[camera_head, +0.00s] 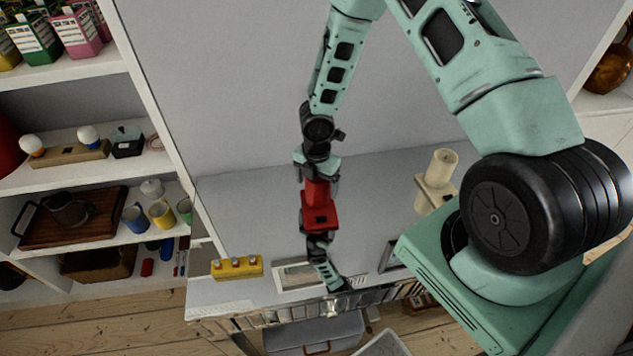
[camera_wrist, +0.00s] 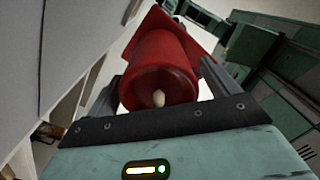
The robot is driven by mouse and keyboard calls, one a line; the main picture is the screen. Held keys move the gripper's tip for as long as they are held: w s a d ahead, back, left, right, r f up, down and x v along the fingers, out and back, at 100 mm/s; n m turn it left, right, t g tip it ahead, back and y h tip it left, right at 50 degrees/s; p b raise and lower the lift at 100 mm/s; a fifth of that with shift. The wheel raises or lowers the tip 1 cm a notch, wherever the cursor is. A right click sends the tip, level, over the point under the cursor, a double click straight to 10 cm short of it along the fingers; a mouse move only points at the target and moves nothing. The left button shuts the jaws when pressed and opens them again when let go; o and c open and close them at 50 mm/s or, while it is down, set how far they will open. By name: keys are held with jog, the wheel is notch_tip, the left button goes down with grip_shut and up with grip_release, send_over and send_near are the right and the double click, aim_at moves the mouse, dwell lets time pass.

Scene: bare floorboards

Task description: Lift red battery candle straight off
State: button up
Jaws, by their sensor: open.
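The red battery candle (camera_head: 317,192) is a red cylinder at the middle of the head view, on a red square holder (camera_head: 320,214). In the wrist view the candle (camera_wrist: 160,75) is seen from its top end, with a small pale flame tip facing me. The red holder plate (camera_wrist: 197,35) shows behind it. My gripper (camera_head: 317,181) is at the candle's top end, its two fingers open on either side of the candle. In the wrist view I cannot tell whether either finger touches it. The joint between candle and holder is hidden.
A cream candle (camera_head: 443,163) on a cream holder stands to the right. A yellow block (camera_head: 237,267) lies at the lower left. White shelves (camera_head: 80,180) with cups, a tray and cartons stand at the left. A grey panel is beside my arm.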

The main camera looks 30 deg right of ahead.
jog(key=c, duration=1.2)
jog(key=shift+o, duration=0.2)
jog(key=shift+r, duration=0.1)
jog(key=shift+r, duration=0.1)
jog(key=shift+r+p, duration=0.85)
jog(key=shift+p, duration=0.15)
jog(key=shift+r, duration=0.15)
jog(key=shift+r+p, duration=2.5)
jog(key=shift+r, duration=0.1)
